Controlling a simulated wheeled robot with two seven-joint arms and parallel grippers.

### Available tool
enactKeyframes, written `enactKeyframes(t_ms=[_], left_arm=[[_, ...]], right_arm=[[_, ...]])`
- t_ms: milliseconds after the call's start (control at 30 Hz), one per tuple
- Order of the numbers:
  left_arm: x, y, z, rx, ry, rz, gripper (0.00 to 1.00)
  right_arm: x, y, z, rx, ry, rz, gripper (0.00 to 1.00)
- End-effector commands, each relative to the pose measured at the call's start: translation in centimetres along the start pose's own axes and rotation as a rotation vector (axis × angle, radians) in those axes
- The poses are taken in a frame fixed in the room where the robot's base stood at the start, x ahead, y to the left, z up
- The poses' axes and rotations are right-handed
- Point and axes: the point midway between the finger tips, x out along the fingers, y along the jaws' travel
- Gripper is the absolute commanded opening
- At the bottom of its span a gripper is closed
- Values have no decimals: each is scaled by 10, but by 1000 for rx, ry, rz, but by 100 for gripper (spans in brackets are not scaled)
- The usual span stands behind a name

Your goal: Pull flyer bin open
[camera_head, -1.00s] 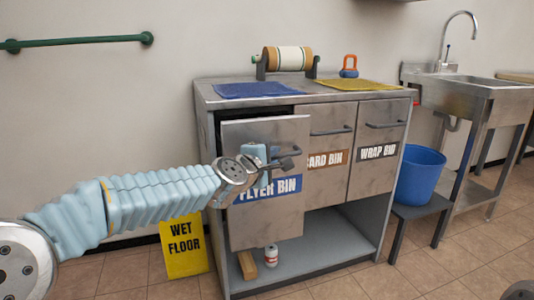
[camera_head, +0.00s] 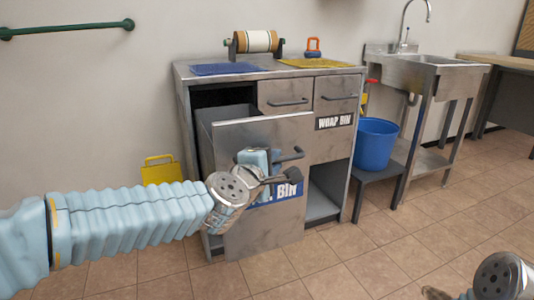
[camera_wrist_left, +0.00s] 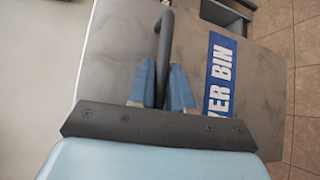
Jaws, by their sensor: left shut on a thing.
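The flyer bin (camera_head: 265,237) is the left drawer of a grey metal cabinet (camera_head: 191,135). It is pulled well out of the cabinet, and a dark opening shows above and behind its front. Its blue label shows in part in the head view and as "YER BIN" in the left wrist view (camera_wrist_left: 219,75). My left gripper (camera_head: 277,168) is shut on the bin's dark bar handle (camera_wrist_left: 165,40), with a blue finger on each side of it in the left wrist view. Part of my right arm shows at the lower right; its fingertips are not clear.
A wrap bin (camera_head: 337,97) and another drawer (camera_head: 287,97) are closed to the right. A blue bucket (camera_head: 375,145) stands on a low stand beside a sink (camera_head: 430,59). A yellow sign (camera_head: 161,170) stands at left. Tiled floor in front is clear.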

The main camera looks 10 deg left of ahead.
Motion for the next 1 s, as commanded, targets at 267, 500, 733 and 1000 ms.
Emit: enactKeyframes(t_ms=[267, 500, 733, 1000], left_arm=[[-4, -2, 4, -2, 2, -1, 0], [-4, -2, 4, -2, 2, -1, 21], [-4, -2, 4, -1, 1, -1, 38], [-12, 0, 4, 0, 0, 1, 38]], right_arm=[[-1, 0, 0, 0, 0, 0, 79], [-1, 0, 0, 0, 0, 0, 79], [-1, 0, 0, 0, 0, 0, 79], [-2, -1, 0, 0, 0, 0, 79]])
